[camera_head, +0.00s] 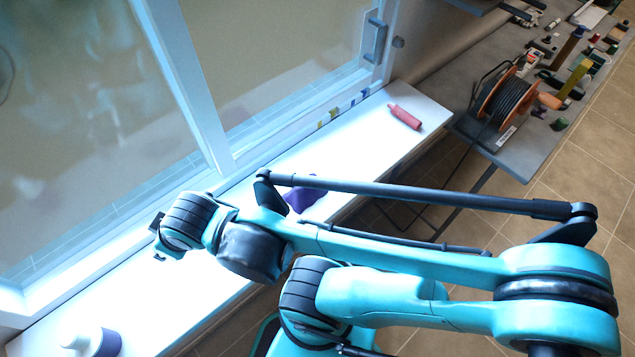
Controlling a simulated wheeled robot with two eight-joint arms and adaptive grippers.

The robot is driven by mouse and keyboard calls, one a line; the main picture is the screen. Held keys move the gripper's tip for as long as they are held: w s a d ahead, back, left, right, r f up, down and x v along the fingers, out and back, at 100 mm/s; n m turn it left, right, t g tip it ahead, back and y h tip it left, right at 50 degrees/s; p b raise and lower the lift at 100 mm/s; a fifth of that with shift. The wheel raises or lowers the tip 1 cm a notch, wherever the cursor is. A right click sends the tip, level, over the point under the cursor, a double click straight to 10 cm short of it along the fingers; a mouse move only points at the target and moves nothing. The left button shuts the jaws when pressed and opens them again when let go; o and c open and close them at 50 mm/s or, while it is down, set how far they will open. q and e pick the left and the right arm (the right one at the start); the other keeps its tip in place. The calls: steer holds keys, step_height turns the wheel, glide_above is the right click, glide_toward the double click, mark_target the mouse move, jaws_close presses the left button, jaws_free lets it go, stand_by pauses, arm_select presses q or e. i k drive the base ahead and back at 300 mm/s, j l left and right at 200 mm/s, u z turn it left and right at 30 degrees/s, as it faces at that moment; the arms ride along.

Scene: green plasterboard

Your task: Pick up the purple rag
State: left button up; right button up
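The purple rag (303,197) lies crumpled on the white window sill (345,150), near the middle of the view. My arm crosses in front of it and hides part of its lower side. The end of my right arm, with its gripper (158,240), is over the sill to the left of the rag and well apart from it. Small dark parts show at its tip, but the fingers are too small and turned away to tell whether they are open. No rag is seen at the gripper. My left gripper is not in view.
A pink bottle (405,117) lies at the sill's far right end. A white and purple bottle (92,342) is at its lower left end. The window frame (190,90) borders the sill. A grey table (535,135) with a cable reel (503,98) and tools stands at right.

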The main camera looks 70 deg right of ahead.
mark_target(300, 198)
steer(key=z, duration=1.9)
steer(key=j+z, duration=0.1)
steer(key=z, duration=0.45)
steer(key=l+u, duration=0.2)
steer(key=j, duration=0.1)
